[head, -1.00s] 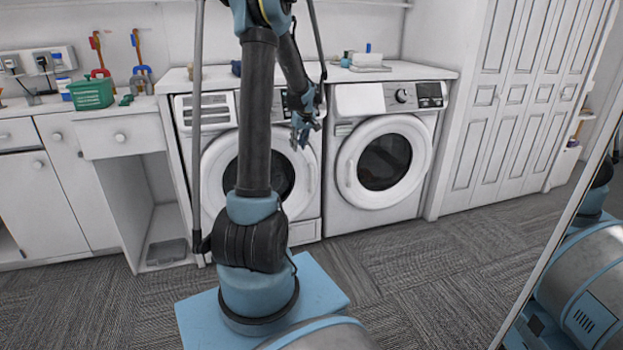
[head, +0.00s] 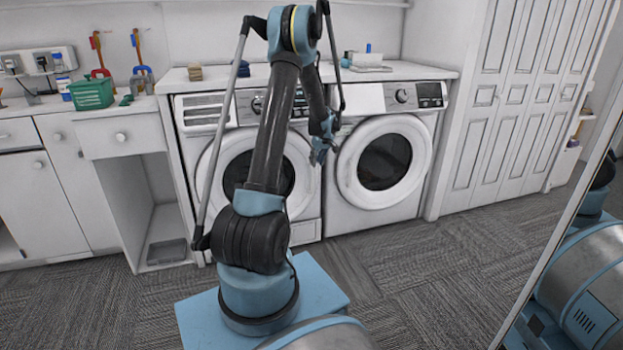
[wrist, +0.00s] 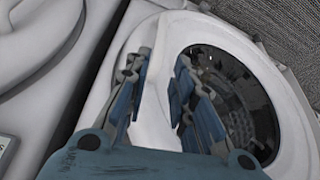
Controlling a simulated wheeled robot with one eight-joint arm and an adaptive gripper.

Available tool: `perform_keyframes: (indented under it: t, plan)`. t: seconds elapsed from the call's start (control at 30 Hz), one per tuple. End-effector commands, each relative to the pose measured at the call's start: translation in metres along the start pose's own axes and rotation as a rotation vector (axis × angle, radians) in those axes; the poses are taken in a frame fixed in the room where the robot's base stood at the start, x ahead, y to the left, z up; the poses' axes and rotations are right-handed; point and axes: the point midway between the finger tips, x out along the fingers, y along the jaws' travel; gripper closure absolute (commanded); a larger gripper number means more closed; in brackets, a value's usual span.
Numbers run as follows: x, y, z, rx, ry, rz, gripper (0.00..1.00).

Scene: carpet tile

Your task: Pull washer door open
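Two white front-loading machines stand side by side, and both doors look shut. My gripper (head: 320,151) is at the left edge of the right machine's round door (head: 422,152). In the wrist view, the gripper (wrist: 159,64) is open, with one blue-grey finger on each side of the door's raised white handle (wrist: 155,95). Whether the fingers touch the handle I cannot tell. The door's dark glass (wrist: 228,85) shows to the right. The left machine's door (head: 213,165) is partly hidden behind my arm.
White folding doors (head: 520,95) stand right. A mirror-like panel edge (head: 560,225) is at the far right. The carpet (head: 420,260) before the right machine is clear.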

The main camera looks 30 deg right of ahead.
Motion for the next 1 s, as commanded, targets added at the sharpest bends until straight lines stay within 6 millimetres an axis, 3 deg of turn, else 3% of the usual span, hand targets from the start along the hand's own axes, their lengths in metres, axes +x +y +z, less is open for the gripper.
perform_keyframes:
  t: [0.6,1.0]
  plan:
    - [0.090,0.000,0.000,-0.001,0.000,0.000,0.77]
    - [0.114,0.000,0.000,-0.001,0.000,0.000,0.77]
